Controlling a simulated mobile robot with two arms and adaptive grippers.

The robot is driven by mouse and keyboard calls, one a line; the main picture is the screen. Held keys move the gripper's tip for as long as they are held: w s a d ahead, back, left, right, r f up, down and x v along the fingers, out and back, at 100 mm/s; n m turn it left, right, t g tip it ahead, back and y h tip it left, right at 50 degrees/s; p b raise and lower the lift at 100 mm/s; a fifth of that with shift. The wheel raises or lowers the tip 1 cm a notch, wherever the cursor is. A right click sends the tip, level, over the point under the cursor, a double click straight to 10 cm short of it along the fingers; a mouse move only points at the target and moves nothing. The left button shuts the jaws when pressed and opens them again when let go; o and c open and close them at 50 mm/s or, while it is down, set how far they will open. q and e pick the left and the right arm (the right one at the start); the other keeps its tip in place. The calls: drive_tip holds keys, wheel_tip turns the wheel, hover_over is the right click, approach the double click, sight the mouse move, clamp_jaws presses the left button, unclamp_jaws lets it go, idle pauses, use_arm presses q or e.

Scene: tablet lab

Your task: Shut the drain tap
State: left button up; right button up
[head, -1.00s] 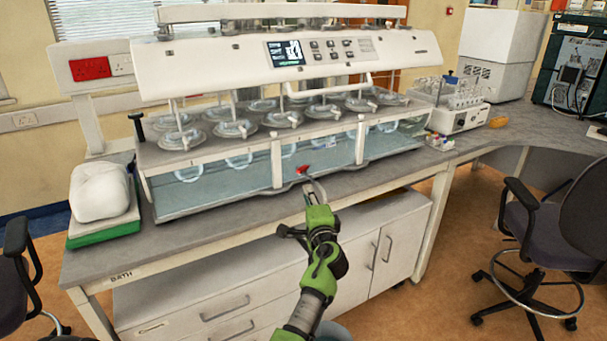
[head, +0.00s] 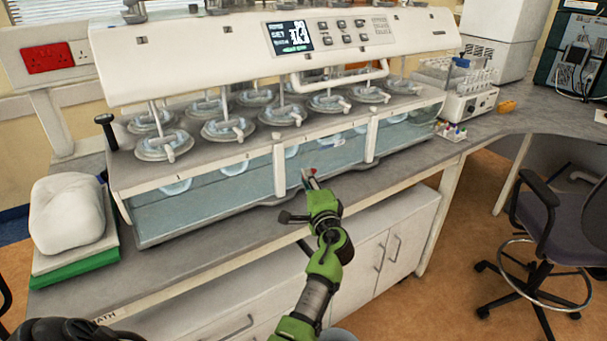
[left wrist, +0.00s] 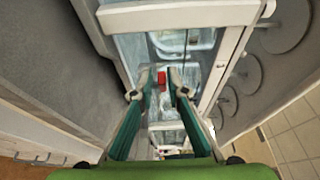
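The drain tap's red handle (head: 310,172) shows at the lower front of the water bath (head: 200,205), near the middle post. My left gripper (head: 311,181) reaches up to it from below and partly hides the tap. In the left wrist view the red handle (left wrist: 162,78) lies between the two fingertips, with a gap on either side. The left gripper (left wrist: 162,92) is open there, and I see no clear contact with the handle. How far the handle is turned cannot be told. My right gripper is not in view.
The bath stands on a grey bench with white drawers and doors (head: 365,260) below. A white bundle (head: 70,212) on a green-based unit stands at left. A small rack unit (head: 468,103) stands at right. A chair (head: 555,215) is on the floor at right.

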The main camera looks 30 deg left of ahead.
use_arm(q)
drive_tip(key=shift+d+r, duration=0.1)
drive_tip(key=shift+d, duration=0.05)
drive_tip(key=shift+s, duration=0.1)
clamp_jaws()
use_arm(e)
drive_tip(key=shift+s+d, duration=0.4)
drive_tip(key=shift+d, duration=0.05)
use_arm(q)
drive_tip(key=shift+r+t+p, duration=0.2)
drive_tip(key=shift+t+p, duration=0.1)
drive_tip(key=shift+p, duration=0.1)
drive_tip(key=shift+s+a+m+t+h+p, duration=0.1)
drive_tip(key=shift+a+m+t+h+p, duration=0.2)
drive_tip(key=shift+m+t+h+p, duration=0.55)
drive_tip(key=shift+w+a+m+t+h+p, duration=0.1)
drive_tip(key=shift+a+m+t+h+p, duration=0.35)
drive_tip(key=shift+m+h+p, duration=0.7)
drive_tip(key=shift+s+a+m+t+h+p, duration=0.15)
drive_tip(key=shift+m+t+h+p, duration=0.5)
drive_tip(key=shift+h, duration=0.65)
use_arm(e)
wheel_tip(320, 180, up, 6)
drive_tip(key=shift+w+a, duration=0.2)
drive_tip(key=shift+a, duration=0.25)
